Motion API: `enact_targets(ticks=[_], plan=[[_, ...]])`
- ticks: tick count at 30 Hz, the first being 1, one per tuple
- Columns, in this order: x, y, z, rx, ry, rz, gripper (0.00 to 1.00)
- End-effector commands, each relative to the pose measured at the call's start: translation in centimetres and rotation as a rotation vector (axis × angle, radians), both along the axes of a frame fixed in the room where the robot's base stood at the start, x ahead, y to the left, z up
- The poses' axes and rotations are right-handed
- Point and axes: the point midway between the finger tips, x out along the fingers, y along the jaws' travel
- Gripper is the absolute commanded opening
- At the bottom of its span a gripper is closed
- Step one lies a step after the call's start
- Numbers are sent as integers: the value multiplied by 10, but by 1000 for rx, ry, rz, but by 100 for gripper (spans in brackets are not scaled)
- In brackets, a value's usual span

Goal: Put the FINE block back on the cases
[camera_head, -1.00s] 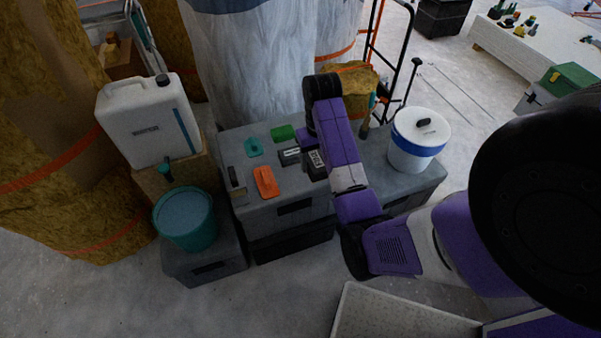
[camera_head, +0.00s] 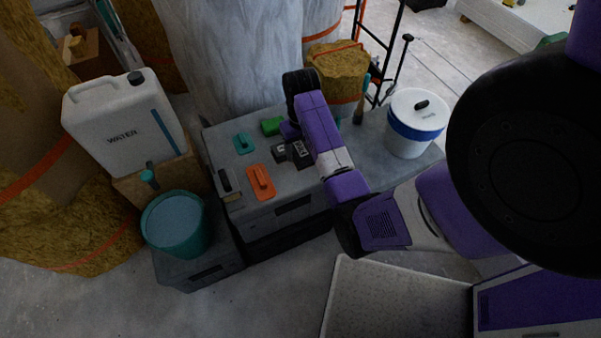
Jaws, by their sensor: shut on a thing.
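My gripper (camera_head: 293,140) is over the top of the grey cases (camera_head: 240,205), partly hidden by my own arm. It is shut on a dark block with a pale label (camera_head: 303,154), which I take to be the FINE block. The lettering is too small to read, and the fingertips are hard to make out. I cannot tell whether the block touches the case top. A second dark labelled block (camera_head: 278,152) lies just left of it.
An orange float (camera_head: 261,181), a teal float (camera_head: 243,144) and a green block (camera_head: 271,126) are on the cases. A white bucket (camera_head: 415,125) stands right, a teal bucket (camera_head: 174,224) and a water canister (camera_head: 125,125) left. A pale column (camera_head: 235,60) rises behind.

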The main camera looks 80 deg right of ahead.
Motion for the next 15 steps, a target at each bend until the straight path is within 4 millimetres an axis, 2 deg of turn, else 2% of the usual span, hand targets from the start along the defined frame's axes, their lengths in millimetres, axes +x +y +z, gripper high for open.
enact_targets(ticks=[3, 7, 10, 15], plan=[[-1, 1, -31, 5, 3, 0, 15], [-1, 1, -59, 4, 2, 0, 15], [-1, 1, -74, 2, 1, -1, 15], [0, 0, -85, 1, 1, -1, 15]])
